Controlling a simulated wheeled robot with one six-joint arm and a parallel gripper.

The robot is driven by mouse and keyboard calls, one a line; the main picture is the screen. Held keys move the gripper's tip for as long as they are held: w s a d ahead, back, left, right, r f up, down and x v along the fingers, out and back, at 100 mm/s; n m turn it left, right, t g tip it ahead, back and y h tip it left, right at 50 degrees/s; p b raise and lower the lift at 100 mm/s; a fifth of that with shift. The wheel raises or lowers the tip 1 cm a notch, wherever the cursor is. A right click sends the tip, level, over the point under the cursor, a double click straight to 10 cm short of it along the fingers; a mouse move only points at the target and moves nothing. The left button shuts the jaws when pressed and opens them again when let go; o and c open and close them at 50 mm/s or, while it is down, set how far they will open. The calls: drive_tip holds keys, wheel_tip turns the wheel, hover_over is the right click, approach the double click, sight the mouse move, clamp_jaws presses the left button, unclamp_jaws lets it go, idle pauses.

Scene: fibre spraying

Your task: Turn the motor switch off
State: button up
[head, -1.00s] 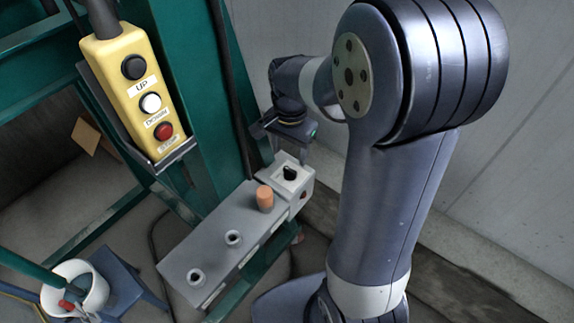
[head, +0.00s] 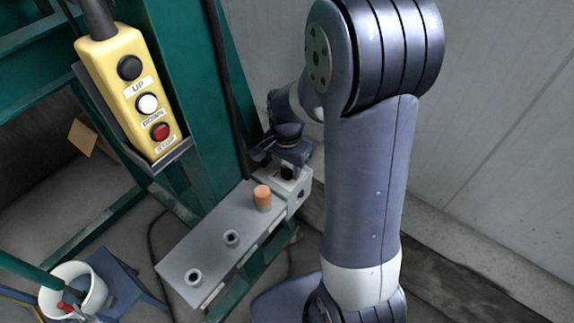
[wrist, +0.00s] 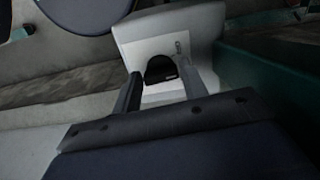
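The motor switch is a black knob (wrist: 160,69) on a pale switch box (wrist: 195,22). In the head view the box (head: 304,183) sits at the right end of a grey shelf, and the knob is mostly hidden by my gripper. My gripper (head: 289,167) points down right above the box. In the wrist view the fingers of my gripper (wrist: 160,88) are open, one on each side of the knob. I cannot tell whether either finger touches it.
An orange cylinder (head: 262,197) stands on the grey shelf (head: 210,250) close to the box. Two round sockets (head: 232,238) are farther left. A yellow button pendant (head: 130,95) hangs on the green frame (head: 190,110). A white bucket (head: 88,285) stands lower left.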

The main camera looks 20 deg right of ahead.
sight(288, 170)
drive_tip(key=c, duration=0.6)
drive_tip(key=shift+o, duration=0.2)
drive_tip(key=shift+n, duration=0.4)
drive_tip(key=shift+d+n+b, duration=0.1)
drive_tip(key=shift+n+b, duration=0.25)
drive_tip(key=shift+n, duration=2.15)
drive_tip(key=o, duration=1)
wheel_tip(288, 170, up, 11)
drive_tip(key=shift+f, duration=0.1)
